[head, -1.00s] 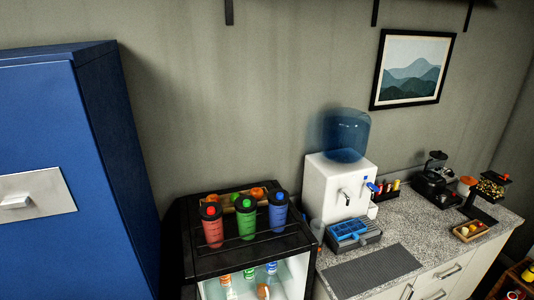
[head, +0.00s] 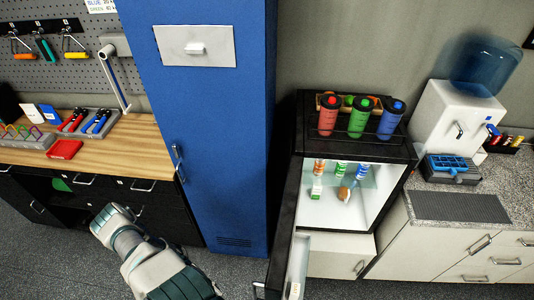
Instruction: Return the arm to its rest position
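One of my arms, white and dark teal, rises from the bottom edge left of centre in the head view. It reaches up and left to a rounded white part in front of the dark drawers. I make out no gripper fingers on it. My other arm and its gripper are out of view. Nothing is seen held.
A tall blue cabinet (head: 211,120) stands in the middle. The small black fridge (head: 412,152) right of it has its door (head: 288,225) open toward me. A wooden workbench (head: 150,137) is at left, a counter (head: 505,190) at right. Grey floor (head: 235,268) shows between cabinet and fridge door.

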